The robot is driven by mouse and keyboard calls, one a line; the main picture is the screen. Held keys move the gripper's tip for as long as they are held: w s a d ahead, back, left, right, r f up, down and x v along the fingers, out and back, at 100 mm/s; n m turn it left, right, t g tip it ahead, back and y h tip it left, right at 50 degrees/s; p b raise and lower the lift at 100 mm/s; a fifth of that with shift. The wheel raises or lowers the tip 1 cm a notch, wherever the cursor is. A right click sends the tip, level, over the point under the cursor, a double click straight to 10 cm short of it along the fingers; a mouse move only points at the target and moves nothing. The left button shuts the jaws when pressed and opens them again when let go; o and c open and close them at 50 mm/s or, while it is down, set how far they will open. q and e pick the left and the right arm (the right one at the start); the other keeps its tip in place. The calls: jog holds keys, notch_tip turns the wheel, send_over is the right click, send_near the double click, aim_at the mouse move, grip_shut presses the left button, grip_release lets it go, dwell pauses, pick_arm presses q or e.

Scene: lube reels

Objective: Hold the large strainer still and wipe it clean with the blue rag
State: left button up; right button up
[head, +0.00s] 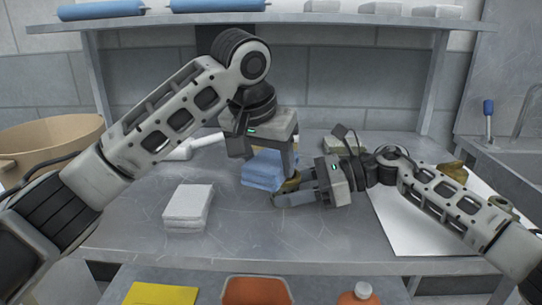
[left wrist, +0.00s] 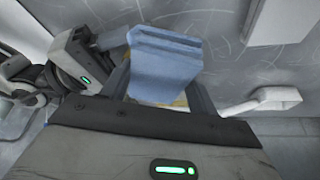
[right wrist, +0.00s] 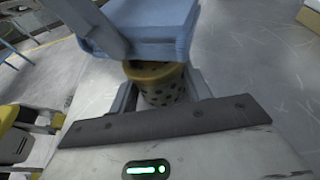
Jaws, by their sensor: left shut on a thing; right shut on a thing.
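The large strainer (right wrist: 162,88), a perforated cup with a brassy yellow rim, sits between the fingers of my right gripper (right wrist: 163,98) in the right wrist view. In the head view my right gripper (head: 284,195) is low over the table, shut on the strainer, which is mostly hidden. My left gripper (head: 268,160) is just above and is shut on the folded blue rag (head: 262,172). The rag fills the space between its fingers in the left wrist view (left wrist: 165,65). In the right wrist view the rag (right wrist: 155,30) is right at the strainer's rim, seemingly touching it.
A white folded stack (head: 187,206) lies on the grey table left of the grippers. A white handled tool (head: 195,146) lies behind. A white sheet (head: 405,225) is at right, with a brassy piece (head: 453,172). A tan bowl (head: 60,140) stands far left. A shelf (head: 300,17) spans the back.

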aim_at(276, 154)
pick_arm(q)
jog(key=shift+w+d, duration=0.3)
jog(key=shift+w, duration=0.4)
jog(key=shift+w+d, duration=0.25)
jog(key=shift+w, duration=0.4)
jog(key=shift+s+a, duration=0.3)
jog(key=shift+s, duration=0.4)
jog(key=shift+s+a, duration=0.25)
jog(key=shift+s, duration=0.4)
jog(key=shift+w+d+f, duration=0.1)
jog(key=shift+w+d, duration=0.2)
jog(key=shift+w, duration=0.4)
jog(key=shift+w+d, duration=0.25)
jog(key=shift+w, duration=0.4)
jog(key=shift+s+a, duration=0.15)
jog(key=shift+s, duration=0.3)
jog(key=shift+s+a, duration=0.25)
jog(key=shift+s, duration=0.2)
jog(key=shift+s+a, duration=0.2)
jog(key=shift+s, duration=0.25)
jog(key=shift+w+d, duration=0.35)
jog(key=shift+w, duration=0.35)
jog(key=shift+w+d, duration=0.3)
jog(key=shift+w, duration=0.4)
jog(key=a+r, duration=0.5)
jog(key=r, duration=0.5)
jog(key=shift+r, duration=0.15)
